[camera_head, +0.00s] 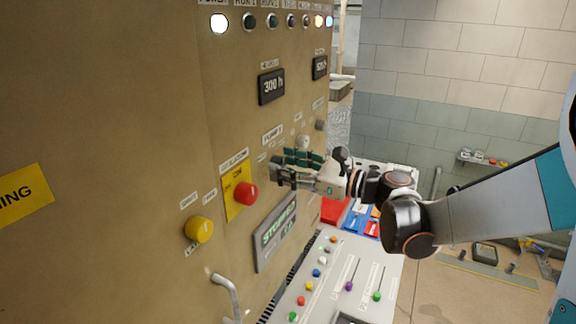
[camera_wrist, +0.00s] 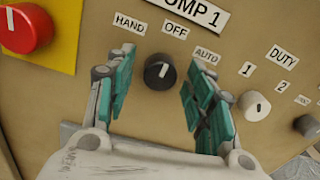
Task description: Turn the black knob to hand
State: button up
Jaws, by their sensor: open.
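The black knob (camera_wrist: 160,72) is round with a white pointer line, on the tan panel in the wrist view. The labels HAND (camera_wrist: 130,23), OFF (camera_wrist: 175,29) and AUTO (camera_wrist: 207,55) sit around it. Its white line points up, slightly right, toward OFF. My gripper (camera_wrist: 158,88) is open, with one green-padded finger on each side of the knob. Gaps show between the knob and both fingers, and neither appears to touch it. In the head view my gripper (camera_head: 283,168) is close to the panel and hides the knob.
A red button on a yellow plate (camera_wrist: 70,35) is left of my gripper. A white DUTY knob (camera_wrist: 255,106) and a dark knob (camera_wrist: 306,126) are at right. Below, a sloped console (camera_head: 322,278) carries coloured buttons and levers. A handle (camera_head: 226,292) sticks out of the panel.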

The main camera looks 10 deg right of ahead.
jog(key=shift+c, duration=0.5)
jog(key=c, duration=1)
jog(key=shift+n, duration=0.3)
jog(key=shift+n+b, duration=1.75)
jog(key=shift+n, duration=2.35)
jog(key=o, duration=1.1)
